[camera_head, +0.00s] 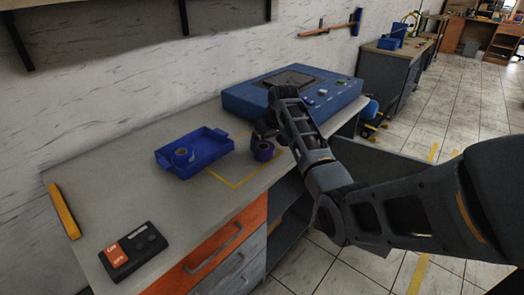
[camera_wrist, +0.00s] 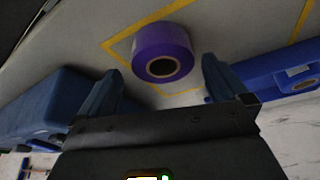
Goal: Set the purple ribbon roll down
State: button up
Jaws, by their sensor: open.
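The purple ribbon roll (camera_head: 264,151) stands on the grey counter between the blue tray and the blue machine, by the yellow tape outline (camera_head: 236,185). In the wrist view the purple roll (camera_wrist: 160,38) shows its dark core, with yellow tape (camera_wrist: 118,44) around it. The arm hides part of the counter.
A blue tray (camera_head: 212,148) holding a blue roll (camera_head: 183,156) is left of the outline. A blue machine (camera_head: 320,98) stands at the back right. A black and orange box (camera_head: 132,250) and a yellow bar (camera_head: 62,211) lie at the near left. The counter between is clear.

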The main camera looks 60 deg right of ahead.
aim_at(264, 147)
jog(key=shift+w+x, duration=0.2)
jog(key=shift+x, duration=2.1)
jog(key=shift+r, duration=0.1)
jog(key=c, duration=0.9)
